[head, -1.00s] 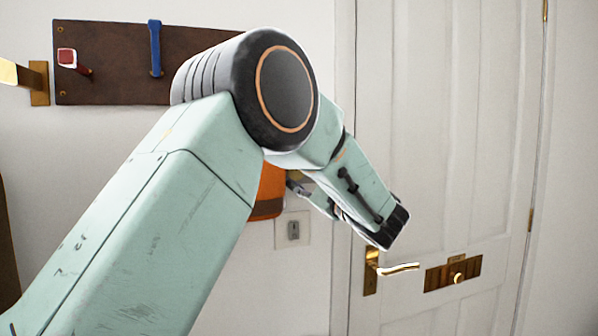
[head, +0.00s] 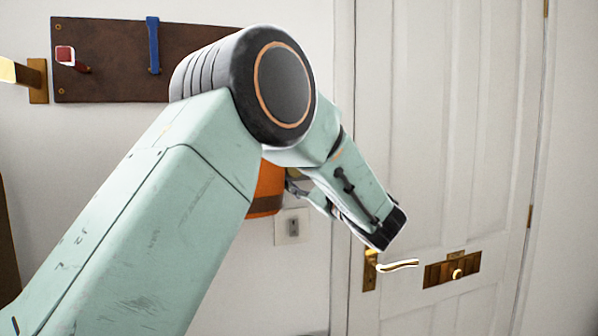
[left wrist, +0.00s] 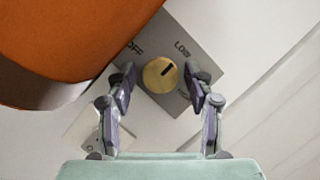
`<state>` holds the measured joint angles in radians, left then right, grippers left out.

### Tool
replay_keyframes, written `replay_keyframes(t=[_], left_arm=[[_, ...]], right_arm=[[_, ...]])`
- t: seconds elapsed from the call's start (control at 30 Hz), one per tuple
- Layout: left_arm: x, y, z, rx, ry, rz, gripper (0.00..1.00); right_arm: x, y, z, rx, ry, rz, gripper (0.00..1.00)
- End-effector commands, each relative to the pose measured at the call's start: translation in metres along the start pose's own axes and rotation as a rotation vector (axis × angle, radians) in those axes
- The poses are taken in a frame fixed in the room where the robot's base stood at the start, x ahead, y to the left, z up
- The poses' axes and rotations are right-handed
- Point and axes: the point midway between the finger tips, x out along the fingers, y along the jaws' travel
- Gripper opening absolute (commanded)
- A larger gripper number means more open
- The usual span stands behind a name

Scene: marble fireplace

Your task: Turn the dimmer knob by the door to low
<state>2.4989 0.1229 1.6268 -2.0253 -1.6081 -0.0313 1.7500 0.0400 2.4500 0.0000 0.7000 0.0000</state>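The dimmer knob (left wrist: 156,80) is round and yellowish, with a dark mark pointing up and right, roughly toward the LOW label. It sits on a grey plate (left wrist: 200,35) lettered OFF and LOW; a further label at the lower right is partly hidden by a finger. My left gripper (left wrist: 160,76) is open, one finger on each side of the knob, with small gaps showing. In the head view my left gripper (head: 308,192) is partly visible beside the door frame, and my arm hides most of the dimmer. My right gripper is not in view.
An orange object (head: 268,190) hangs close by; it looms at the upper left of the left wrist view (left wrist: 70,35). A switch plate (head: 293,227) is below. The white door (head: 440,130) has a brass handle (head: 398,265). A brown rack (head: 110,80) is on the wall.

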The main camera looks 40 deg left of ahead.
Motion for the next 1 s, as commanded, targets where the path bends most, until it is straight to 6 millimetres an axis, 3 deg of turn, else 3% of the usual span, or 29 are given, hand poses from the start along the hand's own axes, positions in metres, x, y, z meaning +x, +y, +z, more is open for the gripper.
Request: replay_keyframes(t=[0.43, 1.0], left_arm=[[-0.008, -0.002, 0.001, -0.002, -0.001, -0.004, 0.59], [-0.105, -0.002, 0.001, -0.002, -0.001, -0.005, 0.59]], right_arm=[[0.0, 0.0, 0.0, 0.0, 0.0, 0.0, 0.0], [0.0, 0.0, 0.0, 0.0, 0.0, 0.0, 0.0]])
